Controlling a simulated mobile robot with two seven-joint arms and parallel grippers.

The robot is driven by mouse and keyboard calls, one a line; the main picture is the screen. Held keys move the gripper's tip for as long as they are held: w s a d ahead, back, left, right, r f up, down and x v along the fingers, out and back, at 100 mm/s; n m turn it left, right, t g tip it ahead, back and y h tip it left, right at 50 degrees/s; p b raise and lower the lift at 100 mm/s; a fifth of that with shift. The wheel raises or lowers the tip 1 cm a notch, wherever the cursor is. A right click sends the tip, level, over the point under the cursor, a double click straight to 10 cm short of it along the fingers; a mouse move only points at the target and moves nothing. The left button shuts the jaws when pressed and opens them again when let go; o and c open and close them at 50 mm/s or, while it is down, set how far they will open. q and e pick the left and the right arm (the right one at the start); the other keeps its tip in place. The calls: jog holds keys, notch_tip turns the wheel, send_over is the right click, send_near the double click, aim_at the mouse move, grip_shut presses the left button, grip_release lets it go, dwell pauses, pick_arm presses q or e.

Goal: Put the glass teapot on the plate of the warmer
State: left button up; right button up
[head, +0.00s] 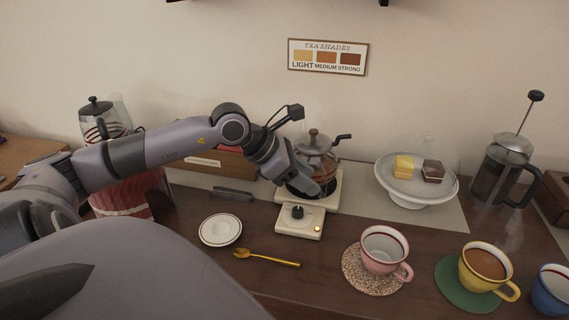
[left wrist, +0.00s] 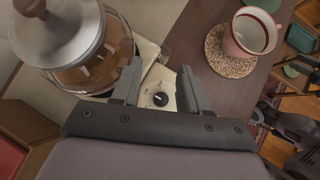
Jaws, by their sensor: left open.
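The glass teapot (head: 316,146) has a lid with a brown knob, a dark handle to the right and a dark brown lower part. It appears to sit on the plate of the cream warmer (head: 333,196), partly hidden by my left gripper (head: 319,189). The warmer's front has a black dial and a lit orange lamp. My left gripper is open in front of the teapot, low over the warmer. In the left wrist view, the teapot (left wrist: 85,50) is left of the fingers, and the warmer's dial (left wrist: 160,99) shows between them. My right gripper is out of view.
A white saucer (head: 220,229) and a gold spoon (head: 266,258) lie front left. A pink cup (head: 383,249) and a yellow cup (head: 484,268) stand front right. A cake stand (head: 416,187) and a French press (head: 499,172) are behind them.

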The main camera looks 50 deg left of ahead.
pick_arm(q)
jog(key=shift+b+v, duration=0.35)
jog(key=shift+v, duration=2.95)
jog(key=shift+d, duration=0.1)
jog(key=shift+s, duration=0.1)
